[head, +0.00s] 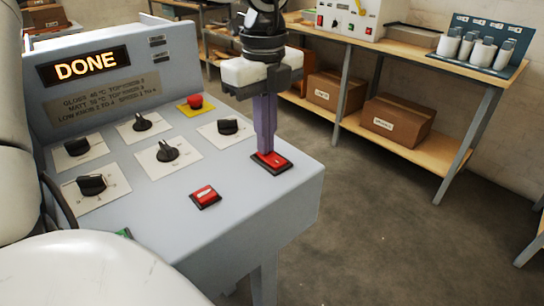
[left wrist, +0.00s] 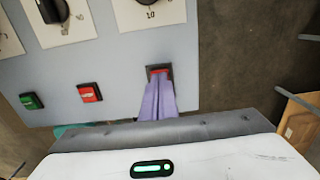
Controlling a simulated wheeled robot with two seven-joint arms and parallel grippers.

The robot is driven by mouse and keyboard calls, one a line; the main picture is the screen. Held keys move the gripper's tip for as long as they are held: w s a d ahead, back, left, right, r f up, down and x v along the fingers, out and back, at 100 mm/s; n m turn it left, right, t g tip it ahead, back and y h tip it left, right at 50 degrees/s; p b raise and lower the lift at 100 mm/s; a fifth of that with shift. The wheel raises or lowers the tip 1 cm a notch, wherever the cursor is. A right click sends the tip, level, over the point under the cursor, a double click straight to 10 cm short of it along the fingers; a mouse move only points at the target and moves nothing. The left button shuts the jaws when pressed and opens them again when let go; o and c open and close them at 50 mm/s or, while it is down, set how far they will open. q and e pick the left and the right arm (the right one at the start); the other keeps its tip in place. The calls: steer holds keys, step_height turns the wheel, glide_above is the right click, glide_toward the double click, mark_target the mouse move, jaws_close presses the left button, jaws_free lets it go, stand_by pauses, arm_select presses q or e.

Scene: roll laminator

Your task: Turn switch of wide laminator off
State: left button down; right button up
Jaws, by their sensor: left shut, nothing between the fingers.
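The grey laminator console (head: 240,205) fills the left and middle of the head view, with a lit display (head: 84,66) reading "DONE". A red rocker switch (head: 284,161) in a black frame sits near its right edge. My left gripper (head: 267,153) points down at this switch, its purple fingers shut and empty, tips at or touching the rocker. In the left wrist view the fingers (left wrist: 158,85) partly cover the same red switch (left wrist: 160,69). Its rocker position is hard to tell. A second red switch (head: 205,197) sits nearer the front, uncovered. My right gripper is not in view.
Black knobs, including one (head: 167,152), and a red button on yellow (head: 195,102) sit on the console. A green switch (left wrist: 31,101) shows in the wrist view. A wooden workbench (head: 410,58) with boxes stands behind; the floor between is clear.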

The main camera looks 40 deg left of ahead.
arm_select(q)
steer(key=shift+f, duration=0.2)
steer(key=shift+r, duration=0.2)
step_height(320, 180, up, 7)
steer(key=p, duration=0.3)
steer(key=shift+f+p, duration=0.15)
steer(key=shift+p, duration=0.25)
stand_by(0.4)
